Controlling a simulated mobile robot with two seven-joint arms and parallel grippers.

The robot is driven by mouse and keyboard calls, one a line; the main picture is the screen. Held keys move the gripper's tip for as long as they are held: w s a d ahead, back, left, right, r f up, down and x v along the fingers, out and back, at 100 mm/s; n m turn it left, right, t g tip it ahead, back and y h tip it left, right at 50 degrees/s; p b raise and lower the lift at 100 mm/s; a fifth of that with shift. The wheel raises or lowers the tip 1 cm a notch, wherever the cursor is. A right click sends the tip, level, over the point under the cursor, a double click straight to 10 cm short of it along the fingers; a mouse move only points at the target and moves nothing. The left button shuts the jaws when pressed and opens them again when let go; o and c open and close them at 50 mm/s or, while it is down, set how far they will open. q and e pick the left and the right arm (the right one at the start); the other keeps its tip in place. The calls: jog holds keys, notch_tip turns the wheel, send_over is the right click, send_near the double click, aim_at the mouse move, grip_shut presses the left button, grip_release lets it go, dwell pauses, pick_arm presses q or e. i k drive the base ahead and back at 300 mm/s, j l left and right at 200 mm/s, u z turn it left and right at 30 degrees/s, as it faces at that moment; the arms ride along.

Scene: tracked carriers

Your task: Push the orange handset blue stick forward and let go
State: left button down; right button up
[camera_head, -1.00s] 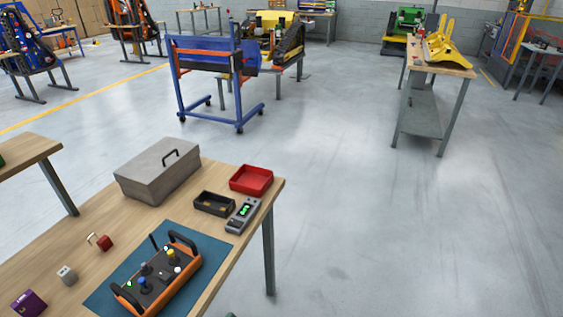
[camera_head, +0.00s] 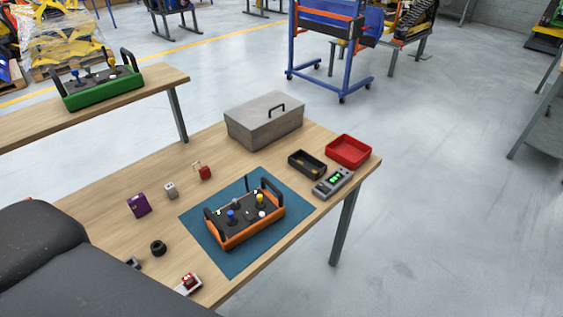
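The orange handset (camera_head: 238,238) lies on a teal mat (camera_head: 213,255) on the wooden table. It has a black handle at each end and a black top panel. Its blue stick (camera_head: 231,216) stands on the left part of the panel and looks about upright. A yellow stick (camera_head: 260,200) stands on the right part. Neither of my grippers shows in the head view. A dark arm link of mine fills the lower left corner and hides part of the table there.
A grey toolbox (camera_head: 263,122), a red tray (camera_head: 348,151), a black tray (camera_head: 307,164) and a grey meter (camera_head: 333,184) stand behind the mat. Small items, including a purple box (camera_head: 138,205), lie to its left. A green handset (camera_head: 103,87) sits on another table (camera_head: 60,118).

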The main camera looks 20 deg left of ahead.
aim_at(230, 213)
jog(key=u, duration=1.2)
